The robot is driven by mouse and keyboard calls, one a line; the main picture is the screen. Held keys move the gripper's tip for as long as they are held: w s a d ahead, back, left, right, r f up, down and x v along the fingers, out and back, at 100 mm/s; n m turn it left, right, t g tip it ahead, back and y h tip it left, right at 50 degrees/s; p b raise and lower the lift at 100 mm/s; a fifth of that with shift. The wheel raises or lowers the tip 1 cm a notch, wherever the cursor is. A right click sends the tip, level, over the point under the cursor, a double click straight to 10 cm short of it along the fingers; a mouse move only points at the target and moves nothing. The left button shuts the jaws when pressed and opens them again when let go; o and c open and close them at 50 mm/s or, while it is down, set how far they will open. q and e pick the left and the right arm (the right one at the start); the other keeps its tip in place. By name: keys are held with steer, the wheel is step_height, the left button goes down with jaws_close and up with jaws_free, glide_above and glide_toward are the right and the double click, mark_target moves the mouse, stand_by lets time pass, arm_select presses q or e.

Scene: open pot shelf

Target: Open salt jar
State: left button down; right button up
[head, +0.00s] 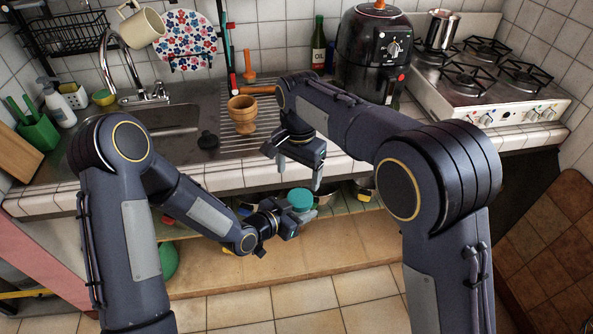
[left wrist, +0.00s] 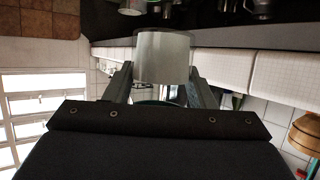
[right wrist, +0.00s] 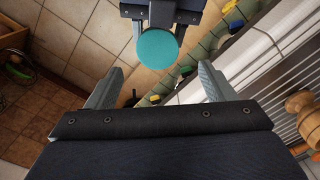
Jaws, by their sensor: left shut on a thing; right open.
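The salt jar shows in the head view as a round teal lid (head: 300,198) in front of the counter edge. My left gripper (head: 296,217) is shut on the jar and holds it up clear of the counter. In the left wrist view the jar's pale grey body (left wrist: 162,57) sits between the fingers. My right gripper (head: 299,177) is open and empty above the lid, fingers pointing down. In the right wrist view the lid (right wrist: 158,49) lies ahead of the open fingers, with a gap between. My left gripper partly hides the jar's body.
The tiled counter (head: 225,181) lies behind the jar, with an open shelf (head: 330,242) below it. A wooden mortar (head: 243,115) and a black air fryer (head: 374,55) stand on the counter. A gas stove (head: 490,85) is at right. The floor in front is clear.

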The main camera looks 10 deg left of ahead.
mark_target(295, 197)
steer(key=shift+a+f, duration=0.15)
steer(key=shift+f, duration=0.2)
step_height(295, 197, down, 8)
steer(key=shift+r, duration=0.2)
steer(key=shift+c, duration=0.2)
steer(key=shift+a, duration=0.1)
steer(key=c, duration=0.9)
steer(key=n, duration=0.3)
steer(key=shift+r, duration=0.1)
steer(key=shift+c, duration=0.3)
steer(key=shift+a, duration=0.1)
steer(key=o, duration=1.1)
